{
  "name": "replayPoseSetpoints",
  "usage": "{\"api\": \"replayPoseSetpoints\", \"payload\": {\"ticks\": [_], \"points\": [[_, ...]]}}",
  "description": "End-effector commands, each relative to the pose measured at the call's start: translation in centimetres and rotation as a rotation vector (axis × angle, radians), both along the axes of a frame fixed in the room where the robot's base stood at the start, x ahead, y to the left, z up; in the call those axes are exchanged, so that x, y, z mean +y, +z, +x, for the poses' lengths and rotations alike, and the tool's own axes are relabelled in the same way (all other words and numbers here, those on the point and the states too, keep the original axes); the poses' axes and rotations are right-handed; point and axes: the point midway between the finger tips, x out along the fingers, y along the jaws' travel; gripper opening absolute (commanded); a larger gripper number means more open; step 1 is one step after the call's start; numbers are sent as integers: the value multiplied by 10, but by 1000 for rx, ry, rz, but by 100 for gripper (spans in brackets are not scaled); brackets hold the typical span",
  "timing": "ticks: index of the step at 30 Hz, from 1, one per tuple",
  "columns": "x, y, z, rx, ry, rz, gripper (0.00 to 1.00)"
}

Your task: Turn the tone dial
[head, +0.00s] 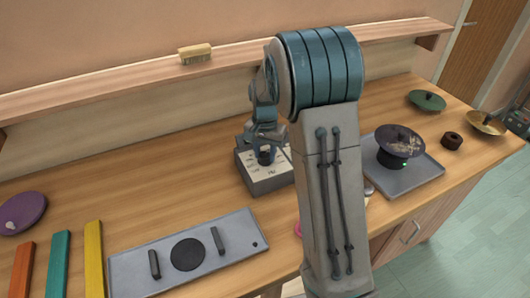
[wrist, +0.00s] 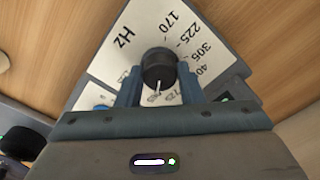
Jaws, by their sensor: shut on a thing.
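The tone dial (wrist: 159,66) is a black round knob with a white pointer line, which points toward the bottom of the wrist view. It sits on a wedge-shaped box (head: 268,184) whose white face shows "Hz", 170, 225, 305 and a partly cut-off number. My gripper (wrist: 160,84) is shut on the dial, one blue-grey finger on each side. In the head view the dial (head: 265,155) shows just under my gripper (head: 266,146). My arm hides the box's right side, and the fingers cover some of the scale.
A grey plate (head: 135,270) with a black disc and two bars lies in front. Coloured bars (head: 93,260) and a purple disc (head: 22,212) lie left. A tray (head: 417,178) with a dark pot (head: 399,146) stands right.

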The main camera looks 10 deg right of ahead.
Motion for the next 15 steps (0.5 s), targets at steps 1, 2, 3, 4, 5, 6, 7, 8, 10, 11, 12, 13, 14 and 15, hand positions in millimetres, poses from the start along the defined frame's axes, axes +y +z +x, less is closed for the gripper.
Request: {"api": "replayPoseSetpoints", "payload": {"ticks": [1,2,3,4,5,6,7,8,10,11,12,13,14,15], "points": [[-1,1,1,-4,-2,-1,11],[-1,1,1,-4,-2,-1,11],[-1,1,1,-4,-2,-1,11],[-1,1,1,-4,-2,-1,11],[-1,1,1,-4,-2,-1,11],[-1,1,1,-4,-2,-1,11],[-1,1,1,-4,-2,-1,11],[-1,1,1,-4,-2,-1,11],[0,1,1,-4,-1,-1,39],[-1,1,1,-4,-1,-1,47],[-1,1,1,-4,-1,-1,55],[0,1,1,-3,-1,-1,55],[0,1,1,-3,-1,-1,55],[0,1,1,-3,-1,-1,55]]}}
